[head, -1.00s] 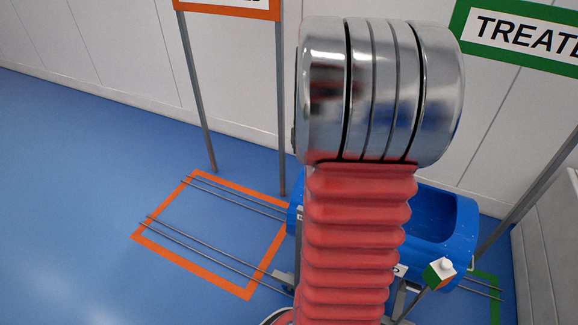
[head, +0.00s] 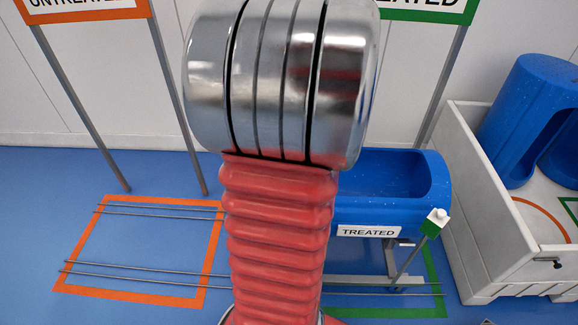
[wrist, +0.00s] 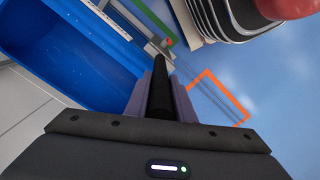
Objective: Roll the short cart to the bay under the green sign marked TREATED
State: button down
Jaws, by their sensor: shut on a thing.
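The cart carries a blue tub (head: 400,205) with a white TREATED label (head: 368,232), standing on thin rails. A rod with a green-and-white block (head: 434,223) rises at its right front. The cart stands at the bay outlined in green (head: 388,312), below the green sign (head: 430,10). My arm hides its left part and much of the bay, so exact alignment cannot be told. In the wrist view, my gripper (wrist: 160,92) is shut on a black handle bar (wrist: 161,72); the blue tub (wrist: 65,50) is at upper left. The head view hides the gripper.
An orange-outlined bay (head: 125,294) with rails lies empty at left under the orange UNTREATED sign (head: 85,12). Sign posts stand behind. A white-walled bin (head: 480,200) with another blue tub (head: 525,120) stands close at right. Blue floor at left is free.

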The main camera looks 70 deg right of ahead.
jog(key=s+d, duration=0.3)
jog(key=s, duration=0.5)
jog(key=shift+r, duration=0.1)
jog(key=c, duration=1.5)
grip_release()
jog(key=shift+a, duration=0.1)
jog(key=shift+c, duration=0.2)
notch_tip(320, 180, up, 14)
jog(key=shift+f, duration=0.2)
jog(key=shift+w, duration=0.15)
